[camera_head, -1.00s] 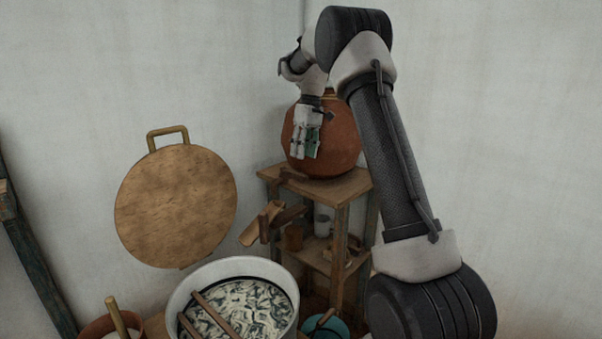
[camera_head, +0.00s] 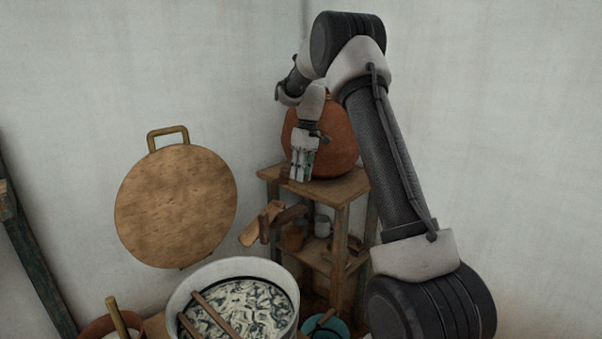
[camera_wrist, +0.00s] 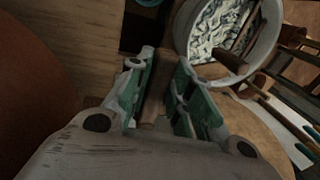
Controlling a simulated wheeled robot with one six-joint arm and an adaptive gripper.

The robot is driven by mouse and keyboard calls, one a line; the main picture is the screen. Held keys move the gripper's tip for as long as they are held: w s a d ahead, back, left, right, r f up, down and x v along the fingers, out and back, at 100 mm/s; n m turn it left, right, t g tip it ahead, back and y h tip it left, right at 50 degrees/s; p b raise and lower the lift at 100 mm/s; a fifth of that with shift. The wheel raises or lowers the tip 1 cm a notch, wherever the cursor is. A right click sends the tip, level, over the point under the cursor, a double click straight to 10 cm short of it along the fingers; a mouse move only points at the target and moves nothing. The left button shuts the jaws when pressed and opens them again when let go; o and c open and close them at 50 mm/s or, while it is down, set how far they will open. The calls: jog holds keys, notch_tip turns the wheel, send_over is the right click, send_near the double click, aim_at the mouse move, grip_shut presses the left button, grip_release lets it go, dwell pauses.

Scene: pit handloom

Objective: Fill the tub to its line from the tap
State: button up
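A round clay pot (camera_head: 335,140) stands on a wooden stand. A wooden tap at its lower front is mostly hidden behind my gripper (camera_head: 300,178) in the head view. In the wrist view, the open fingers of my gripper (camera_wrist: 168,78) have a brown wooden piece (camera_wrist: 156,98), apparently the tap, between them. Whether they touch it is unclear. A large pale tub (camera_head: 180,295) is below and to the left, with a dark line round its inner wall. Patterned dark-and-white contents (camera_head: 255,305) and sticks lie in it; a water level cannot be made out.
A wooden trough (camera_head: 261,224) sticks out from the stand (camera_head: 340,255), whose lower shelf holds small pots. A teal bowl (camera_head: 335,326) is beside the tub. A round wooden lid (camera_head: 175,205) hangs on the wall. A brown pot (camera_head: 95,328) is at bottom left.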

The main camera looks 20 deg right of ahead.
grip_shut()
jog(key=a+m, duration=0.2)
jog(key=m, duration=0.1)
jog(key=a+m+t, duration=0.1)
jog(key=m, duration=0.1)
jog(key=shift+s+a, duration=0.25)
jog(key=shift+s, duration=0.1)
jog(key=o, duration=0.7)
grip_release()
jog(key=shift+o, duration=0.2)
jog(key=shift+r, duration=0.1)
notch_tip(320, 180, up, 12)
jog(key=d, duration=0.2)
jog(key=shift+d+f, duration=0.15)
jog(key=shift+f, duration=0.05)
